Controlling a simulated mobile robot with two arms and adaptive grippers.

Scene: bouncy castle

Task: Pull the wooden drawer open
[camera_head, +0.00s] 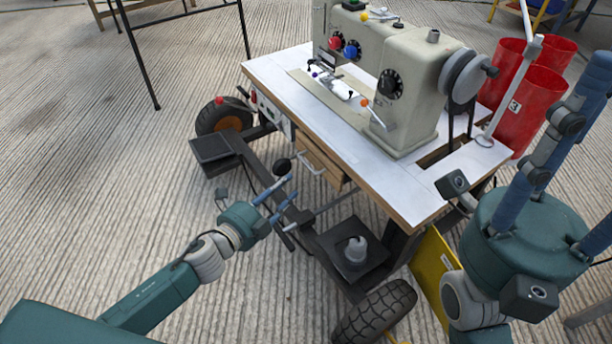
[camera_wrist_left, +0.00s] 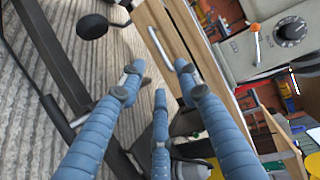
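The wooden drawer (camera_head: 330,171) hangs under the white tabletop of the sewing table, and its front looks closed. A silver bar handle (camera_head: 311,164) is on its front. In the left wrist view the drawer front (camera_wrist_left: 176,30) and handle (camera_wrist_left: 160,47) show just beyond the fingertips. My left gripper (camera_head: 284,196) is open and empty, below and a little left of the handle, apart from it. Its three blue fingers are spread in the left wrist view (camera_wrist_left: 156,82). My right gripper (camera_head: 590,150) is at the right, its visible blue fingers apart; some fingertips are cut off.
A sewing machine (camera_head: 400,75) stands on the tabletop (camera_head: 270,68). A black pad on a lever (camera_head: 282,167) is beside the drawer, near my left fingers. Red bins (camera_head: 525,100) stand behind.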

